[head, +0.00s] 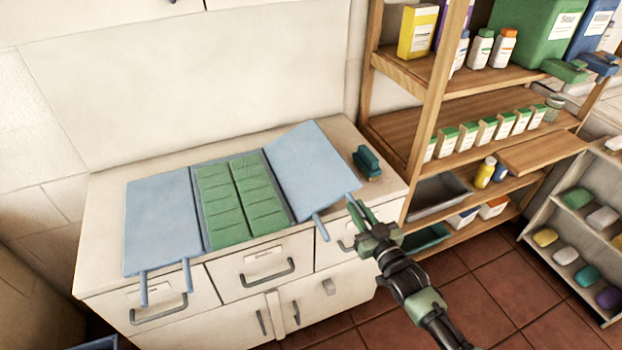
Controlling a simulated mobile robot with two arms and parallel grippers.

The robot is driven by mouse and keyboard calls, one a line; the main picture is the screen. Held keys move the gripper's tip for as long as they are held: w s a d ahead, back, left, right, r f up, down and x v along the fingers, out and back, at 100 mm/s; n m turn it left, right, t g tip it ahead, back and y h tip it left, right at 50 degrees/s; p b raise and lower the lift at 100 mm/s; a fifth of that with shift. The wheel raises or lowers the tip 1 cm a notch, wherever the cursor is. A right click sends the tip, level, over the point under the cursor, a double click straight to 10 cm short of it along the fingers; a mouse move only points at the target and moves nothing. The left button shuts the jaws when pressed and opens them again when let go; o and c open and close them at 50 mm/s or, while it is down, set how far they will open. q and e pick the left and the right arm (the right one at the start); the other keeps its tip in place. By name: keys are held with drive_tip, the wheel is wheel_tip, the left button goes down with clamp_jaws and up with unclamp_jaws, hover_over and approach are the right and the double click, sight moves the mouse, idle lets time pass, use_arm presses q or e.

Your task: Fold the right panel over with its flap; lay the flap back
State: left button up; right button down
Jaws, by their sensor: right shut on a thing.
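A light-blue folding mat lies on the cream counter. Its left panel (163,222) lies flat, with two straps at its front edge. The middle section has two green ribbed pads (242,200) side by side. The right panel (308,172) is opened out to the right and looks slightly raised and tilted. One strap (320,227) hangs over the counter's front edge. My right gripper (357,211) is at the panel's front right corner, shut on the right panel there; its fingers partly hide the spot held. I cannot make out a separate flap. My left gripper is out of view.
A dark green brush-like item (368,162) stands on the counter (103,205) just right of the panel. A wooden shelf (415,85) with bottles and boxes rises close on the right. Drawer handles (268,275) stick out below the counter's front edge.

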use_arm(q)
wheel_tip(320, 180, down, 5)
drive_tip(key=b, duration=0.4)
use_arm(e)
drive_tip(key=f, duration=0.5)
drive_tip(key=shift+w+d+f, duration=0.15)
drive_tip(key=shift+d+f, duration=0.2)
drive_tip(key=shift+f, duration=0.05)
drive_tip(key=shift+c, duration=2)
unclamp_jaws()
use_arm(q)
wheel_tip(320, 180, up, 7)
drive_tip(key=p, duration=0.7)
use_arm(e)
drive_tip(key=r+v, duration=0.2)
drive_tip(key=v, duration=0.9)
